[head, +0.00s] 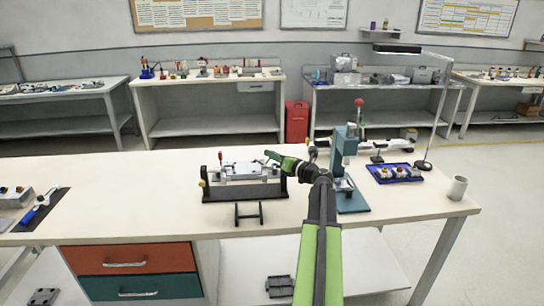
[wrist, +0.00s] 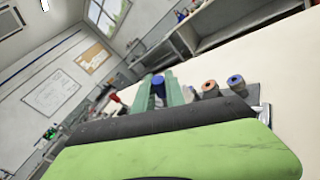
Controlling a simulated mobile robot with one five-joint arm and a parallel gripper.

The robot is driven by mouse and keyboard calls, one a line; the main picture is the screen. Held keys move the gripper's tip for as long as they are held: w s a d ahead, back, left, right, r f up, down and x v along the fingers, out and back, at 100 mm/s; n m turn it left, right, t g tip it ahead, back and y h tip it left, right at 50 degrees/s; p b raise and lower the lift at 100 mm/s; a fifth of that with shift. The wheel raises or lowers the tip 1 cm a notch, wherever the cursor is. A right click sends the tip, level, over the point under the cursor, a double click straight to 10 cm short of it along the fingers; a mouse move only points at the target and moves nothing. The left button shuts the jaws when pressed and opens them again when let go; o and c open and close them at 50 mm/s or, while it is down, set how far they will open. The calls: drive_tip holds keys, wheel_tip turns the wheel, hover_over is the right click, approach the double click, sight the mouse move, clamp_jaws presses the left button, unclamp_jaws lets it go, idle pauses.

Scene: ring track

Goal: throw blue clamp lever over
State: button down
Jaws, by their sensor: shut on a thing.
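My gripper (head: 271,155) reaches in from the right over the far right part of a clamping fixture (head: 245,190) on the bench. In the wrist view its green fingers (wrist: 168,92) are shut on the blue clamp lever (wrist: 158,86), whose blue end shows between them. In the head view the fingers hide that lever. The fixture has a dark base and a pale metal plate (head: 247,170) on top. A red-tipped lever (head: 220,157) stands upright at its left. My green wrist housing hides most of the fixture in the wrist view.
A teal press (head: 347,165) stands close to the right of my arm. A white cup (head: 457,188) stands near the right edge. A blue-handled tool (head: 37,211) lies far left. The bench between is clear.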

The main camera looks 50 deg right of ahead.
drive_tip(key=shift+a, duration=0.25)
drive_tip(key=shift+d, duration=0.2)
drive_tip(key=shift+w+a+r+n+g+p, duration=0.1)
drive_tip(key=shift+r+n+g+p, duration=0.25)
drive_tip(key=shift+p, duration=0.55)
drive_tip(key=p, duration=0.1)
drive_tip(key=n+g+p, duration=0.1)
drive_tip(key=p, duration=0.1)
drive_tip(key=shift+w+a+r, duration=0.25)
drive_tip(key=shift+a+r, duration=0.05)
drive_tip(key=n+p, duration=0.1)
drive_tip(key=g+p, duration=0.1)
drive_tip(key=shift+w+a+n+h+p, duration=0.25)
drive_tip(key=shift+a+n+h+p, duration=0.05)
drive_tip(key=shift+n+p, duration=0.1)
drive_tip(key=shift+w+a+f+n+g+p, duration=0.25)
drive_tip(key=shift+n+g+p, duration=0.3)
drive_tip(key=shift+g+p, duration=0.3)
drive_tip(key=shift+h, duration=0.3)
